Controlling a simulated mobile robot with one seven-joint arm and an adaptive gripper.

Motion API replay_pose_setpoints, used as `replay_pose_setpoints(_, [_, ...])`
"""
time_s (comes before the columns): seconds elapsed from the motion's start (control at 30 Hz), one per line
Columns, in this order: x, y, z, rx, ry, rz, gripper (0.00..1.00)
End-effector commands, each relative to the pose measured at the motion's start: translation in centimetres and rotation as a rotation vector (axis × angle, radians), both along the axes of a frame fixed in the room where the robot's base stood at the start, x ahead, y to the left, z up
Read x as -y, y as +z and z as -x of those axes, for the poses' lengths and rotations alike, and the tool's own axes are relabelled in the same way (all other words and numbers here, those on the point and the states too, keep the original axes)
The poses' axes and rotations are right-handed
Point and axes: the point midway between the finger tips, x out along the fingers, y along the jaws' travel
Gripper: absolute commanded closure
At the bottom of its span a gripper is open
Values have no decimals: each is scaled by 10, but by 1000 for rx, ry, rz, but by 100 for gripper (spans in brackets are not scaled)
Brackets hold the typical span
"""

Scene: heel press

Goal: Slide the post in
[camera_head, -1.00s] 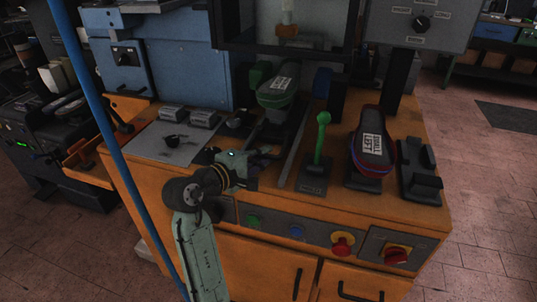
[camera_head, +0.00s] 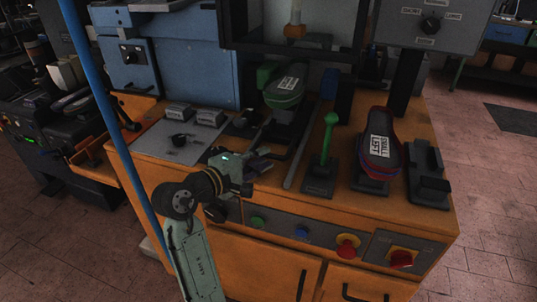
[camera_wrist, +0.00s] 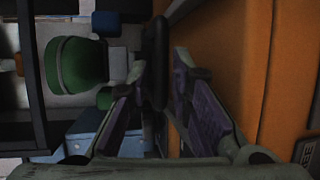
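The post appears to be the dark support under the shoe form with a green rim (camera_head: 285,92), below the press frame; most of the post is hidden. The form's label is too small to read. The green form (camera_wrist: 80,62) also shows at the left in the wrist view. A dark bar (camera_head: 279,153), apparently a handle, lies in front of it on the orange bench. My gripper (camera_head: 268,160) is beside this bar. In the wrist view, my gripper (camera_wrist: 160,82) has its fingers apart, with a black rounded bar (camera_wrist: 156,55) between them; contact is unclear.
A green-knobbed lever (camera_head: 327,145) stands right of the gripper. Further right are a shoe form labelled SMALL LEFT (camera_head: 379,150) and an empty black stand (camera_head: 428,180). A blue pole (camera_head: 110,125) crosses the left foreground.

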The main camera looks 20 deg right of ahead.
Motion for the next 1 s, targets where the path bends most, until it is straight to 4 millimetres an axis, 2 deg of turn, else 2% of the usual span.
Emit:
replay_pose_setpoints(0.03, [-11, 3, 5, 2, 5, 1, 80])
replay_pose_setpoints(0.2, [-40, 10, 25, 2, 5, 1, 80])
replay_pose_setpoints(0.4, [-62, 15, 40, 2, 2, 0, 80])
replay_pose_setpoints(0.57, [-68, 17, 44, 1, 1, 0, 80])
replay_pose_setpoints(1.0, [-68, 17, 44, 1, 0, 0, 80])
